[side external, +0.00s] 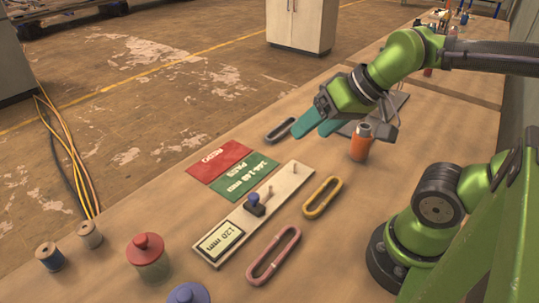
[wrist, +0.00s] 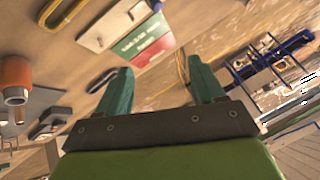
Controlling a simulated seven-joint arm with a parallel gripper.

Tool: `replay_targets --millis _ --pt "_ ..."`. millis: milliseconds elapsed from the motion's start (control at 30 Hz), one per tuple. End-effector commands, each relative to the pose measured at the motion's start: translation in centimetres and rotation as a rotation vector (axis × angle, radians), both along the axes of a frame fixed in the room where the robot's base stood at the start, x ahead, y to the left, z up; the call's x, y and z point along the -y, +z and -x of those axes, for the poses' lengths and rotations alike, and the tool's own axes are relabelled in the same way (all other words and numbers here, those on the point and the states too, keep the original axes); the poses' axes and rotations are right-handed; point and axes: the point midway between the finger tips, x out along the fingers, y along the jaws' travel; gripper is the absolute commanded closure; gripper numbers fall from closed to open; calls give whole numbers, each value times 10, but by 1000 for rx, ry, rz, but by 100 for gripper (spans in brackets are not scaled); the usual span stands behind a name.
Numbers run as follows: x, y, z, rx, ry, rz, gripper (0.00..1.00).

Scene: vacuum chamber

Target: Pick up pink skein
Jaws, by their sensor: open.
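The pink skein (side external: 273,254) is a long flat loop lying on the wooden bench near the front of the side view, beside the low end of a pale measuring board (side external: 288,184). I cannot make it out in the wrist view. My gripper (side external: 318,122) has teal fingers and is raised over the far part of the bench, well away from the pink skein. In the wrist view my gripper (wrist: 162,72) is open, with nothing between its fingers.
A yellow skein (side external: 323,197) and a dark grey skein (side external: 280,130) lie nearby. An orange bottle (side external: 360,143) stands below my arm. Red (side external: 219,160) and green (side external: 245,176) cards lie flat. A red-lidded jar (side external: 148,258) and spools (side external: 49,257) stand at the front left.

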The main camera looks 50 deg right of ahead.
Motion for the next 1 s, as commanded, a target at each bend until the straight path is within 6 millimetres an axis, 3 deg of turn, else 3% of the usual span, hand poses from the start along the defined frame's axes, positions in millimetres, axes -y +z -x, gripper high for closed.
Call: replay_targets --millis 367,533,667,800,1000 --pt "-3 -1 0 -5 12 0 21" --pt "-33 -21 -7 -110 156 41 21" --pt "-73 -43 -11 -220 543 232 21" --pt "-111 -66 -8 -289 1091 468 21" --pt "-132 -77 -6 -287 1646 660 21"
